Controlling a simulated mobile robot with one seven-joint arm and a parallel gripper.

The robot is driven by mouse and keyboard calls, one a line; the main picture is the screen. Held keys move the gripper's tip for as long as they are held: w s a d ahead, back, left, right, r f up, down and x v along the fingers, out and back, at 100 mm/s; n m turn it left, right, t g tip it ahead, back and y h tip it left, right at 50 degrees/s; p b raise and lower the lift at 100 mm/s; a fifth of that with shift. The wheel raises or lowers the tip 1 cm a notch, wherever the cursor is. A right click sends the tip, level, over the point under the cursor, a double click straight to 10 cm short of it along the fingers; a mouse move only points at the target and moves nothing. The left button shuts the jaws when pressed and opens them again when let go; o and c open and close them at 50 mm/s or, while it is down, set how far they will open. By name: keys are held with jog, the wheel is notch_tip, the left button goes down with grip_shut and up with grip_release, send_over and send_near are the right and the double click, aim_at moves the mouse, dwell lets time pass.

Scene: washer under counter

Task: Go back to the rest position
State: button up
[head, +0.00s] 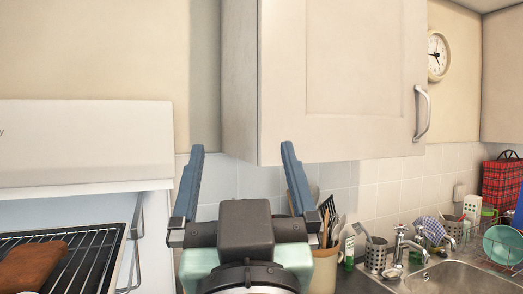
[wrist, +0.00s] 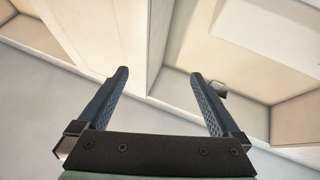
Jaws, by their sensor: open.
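My gripper (head: 239,165) is raised in the middle of the head view, its two blue fingers pointing up and spread wide apart. Nothing is between the fingers. It is in front of the lower left part of a white wall cabinet (head: 345,60), and the gap between them is hard to judge. In the wrist view my gripper (wrist: 158,85) also shows open and empty, with pale cabinet surfaces (wrist: 105,35) beyond it.
A cooker (head: 85,140) with a rack (head: 85,262) and a brown item (head: 32,268) is at left. A utensil pot (head: 325,268) stands behind my gripper. At right are a sink (head: 450,277), tap (head: 399,243), dish rack (head: 490,262) and red tartan bag (head: 502,183). A clock (head: 437,54) hangs above.

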jog(key=s+d+r+m+t+h, duration=0.1)
jog(key=s+r+t+h, duration=0.1)
jog(key=s, duration=0.5)
notch_tip(320, 180, up, 2)
jog(key=shift+d+r+t, duration=0.1)
jog(key=shift+d+t, duration=0.3)
jog(key=shift+t, duration=0.1)
notch_tip(320, 180, up, 6)
jog(key=p, duration=0.6)
jog(key=shift+r+p, duration=0.25)
jog(key=shift+p, duration=0.05)
jog(key=shift+a, duration=0.1)
